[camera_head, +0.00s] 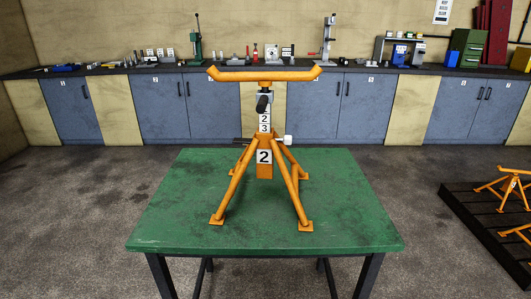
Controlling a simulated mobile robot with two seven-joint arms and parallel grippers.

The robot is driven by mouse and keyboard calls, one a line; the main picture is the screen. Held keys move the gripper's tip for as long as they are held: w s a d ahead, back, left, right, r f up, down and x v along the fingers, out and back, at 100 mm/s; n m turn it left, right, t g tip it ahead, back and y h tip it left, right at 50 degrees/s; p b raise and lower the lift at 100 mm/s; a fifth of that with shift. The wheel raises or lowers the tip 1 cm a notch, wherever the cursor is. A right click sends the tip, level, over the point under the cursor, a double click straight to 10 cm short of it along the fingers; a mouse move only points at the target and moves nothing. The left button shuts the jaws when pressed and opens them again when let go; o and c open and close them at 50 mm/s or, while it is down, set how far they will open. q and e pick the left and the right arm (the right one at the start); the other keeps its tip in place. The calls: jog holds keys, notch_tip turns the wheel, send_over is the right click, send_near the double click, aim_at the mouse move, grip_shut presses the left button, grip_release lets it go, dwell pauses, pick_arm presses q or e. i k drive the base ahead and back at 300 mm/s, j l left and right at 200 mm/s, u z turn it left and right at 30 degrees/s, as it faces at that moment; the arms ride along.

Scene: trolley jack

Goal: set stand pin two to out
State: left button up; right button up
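An orange stand (264,171) marked 2 stands upright on the green table, its splayed legs resting on the top. Its post carries number labels (265,121), and a wide orange crossbar (264,75) sits at the top. A pin (287,139) with a light grey end passes crosswise at the collar, and a dark end shows on the left side. Whether the pin is fully seated cannot be told. Neither of my grippers is in view.
The green table (180,225) is bare around the stand. More orange stands (514,185) are on a dark pallet (487,222) at the right. A workbench with blue cabinets (170,105) and several tools runs along the back wall. The floor at the left is clear.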

aim_at(287, 139)
jog(key=i+l+u, duration=0.1)
jog(key=l+u, duration=0.15)
jog(key=l, duration=0.5)
jog(key=l+u, duration=0.25)
jog(key=l, duration=0.5)
jog(key=i, duration=0.05)
